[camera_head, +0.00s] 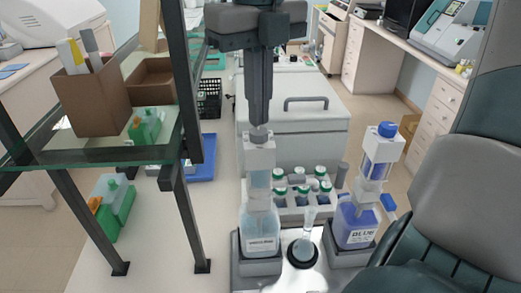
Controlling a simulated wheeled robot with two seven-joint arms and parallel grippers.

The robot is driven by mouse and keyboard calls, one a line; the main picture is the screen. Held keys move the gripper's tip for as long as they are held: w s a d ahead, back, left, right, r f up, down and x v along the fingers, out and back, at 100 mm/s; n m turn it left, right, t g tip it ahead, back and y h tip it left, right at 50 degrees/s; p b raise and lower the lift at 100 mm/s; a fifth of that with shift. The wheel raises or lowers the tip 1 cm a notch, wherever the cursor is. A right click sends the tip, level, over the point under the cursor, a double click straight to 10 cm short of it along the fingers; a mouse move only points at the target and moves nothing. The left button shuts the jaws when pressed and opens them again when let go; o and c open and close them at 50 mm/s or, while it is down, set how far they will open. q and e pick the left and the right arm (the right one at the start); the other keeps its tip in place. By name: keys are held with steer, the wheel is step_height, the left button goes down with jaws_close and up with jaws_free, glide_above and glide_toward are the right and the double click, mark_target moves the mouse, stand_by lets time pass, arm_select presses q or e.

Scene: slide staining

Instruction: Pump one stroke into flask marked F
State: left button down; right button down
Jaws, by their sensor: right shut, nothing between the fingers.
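A small flask (305,240) with a narrow neck stands in a dark round holder between two dispenser bottles; I cannot read a letter on it. The left dispenser bottle (262,227) holds pale blue liquid and carries a pump head (259,155) with a grey knob. The right dispenser bottle (356,226) holds darker blue liquid and has a blue-capped pump (383,152). My right gripper (259,122) points straight down, shut and empty, with its fingertips right at the left pump's knob; I cannot tell whether they touch. My left gripper is not in view.
A rack (304,196) of green-capped bottles stands behind the flask. A grey-white box (315,120) with a handle is behind that. A glass shelf (155,148) on dark posts, with brown boxes (92,96), stands close on the left.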

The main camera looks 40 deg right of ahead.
steer(key=shift+r+p, duration=1.35)
steer(key=shift+r, duration=1.1)
